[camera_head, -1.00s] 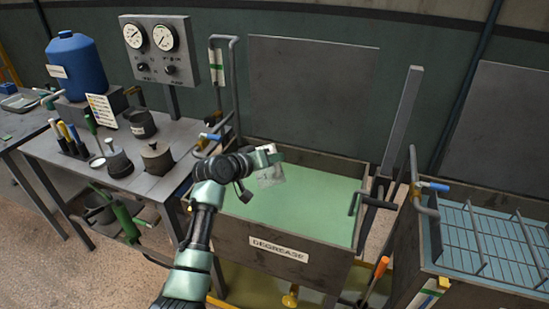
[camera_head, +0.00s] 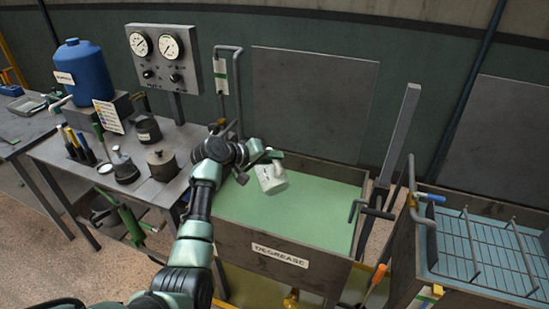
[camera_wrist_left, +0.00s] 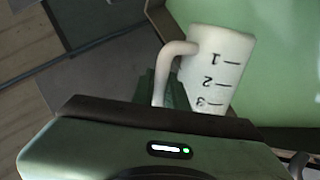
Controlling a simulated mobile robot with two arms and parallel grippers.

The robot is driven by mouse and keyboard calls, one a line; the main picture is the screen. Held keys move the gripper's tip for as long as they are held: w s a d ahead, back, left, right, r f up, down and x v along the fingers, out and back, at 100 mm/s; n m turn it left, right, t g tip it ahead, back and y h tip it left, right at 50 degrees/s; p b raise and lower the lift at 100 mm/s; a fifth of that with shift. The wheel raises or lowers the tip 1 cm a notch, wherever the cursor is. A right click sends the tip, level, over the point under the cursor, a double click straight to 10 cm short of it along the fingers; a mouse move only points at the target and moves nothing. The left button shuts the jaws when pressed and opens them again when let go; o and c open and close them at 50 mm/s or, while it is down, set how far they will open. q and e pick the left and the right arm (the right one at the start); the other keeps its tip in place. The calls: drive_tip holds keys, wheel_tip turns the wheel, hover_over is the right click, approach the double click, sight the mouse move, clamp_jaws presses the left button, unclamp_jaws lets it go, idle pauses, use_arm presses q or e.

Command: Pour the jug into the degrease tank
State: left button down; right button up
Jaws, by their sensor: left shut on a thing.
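The white jug (camera_head: 271,180) hangs above the left part of the degrease tank (camera_head: 312,262). My left gripper (camera_head: 266,158) is shut on the jug's handle, and the jug looks somewhat tilted. In the left wrist view the jug (camera_wrist_left: 217,70) shows black marks 1, 2 and 3, with its handle running into my gripper (camera_wrist_left: 163,92). No stream of liquid shows from the jug. The tank holds flat pale green liquid, which also shows in the wrist view. My right gripper is not in view.
A metal bench (camera_head: 160,190) with pots and tools stands left of the tank. A bent pipe (camera_head: 238,90) rises at the tank's back left corner. A second tank with a wire rack (camera_head: 480,245) stands right. A grey post (camera_head: 400,135) rises between the tanks.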

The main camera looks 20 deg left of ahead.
use_arm(q)
drive_tip(key=shift+w+a+r+n+p, duration=0.3)
drive_tip(key=shift+w+a+r+p, duration=0.15)
drive_tip(key=shift+r+p, duration=0.1)
drive_tip(key=shift+w+a+r+n+g+h, duration=0.25)
drive_tip(key=shift+w+a+n+g+h, duration=0.15)
drive_tip(key=shift+g, duration=0.2)
drive_tip(key=shift+w+a+r+n+g+h, duration=0.3)
drive_tip(key=shift+w, duration=0.1)
drive_tip(key=shift+w+a+f, duration=0.15)
drive_tip(key=shift+w+a+n+g+b, duration=0.3)
drive_tip(key=shift+w+a+n+b, duration=0.15)
drive_tip(key=shift+b, duration=0.5)
drive_tip(key=shift+w+a+h+b, duration=0.3)
drive_tip(key=shift+h+b, duration=0.2)
drive_tip(key=shift+b, duration=0.55)
drive_tip(key=shift+w+a+r+n+g+h+b, duration=0.35)
drive_tip(key=shift+w+a+n+g+b, duration=0.15)
drive_tip(key=shift+b, duration=2.65)
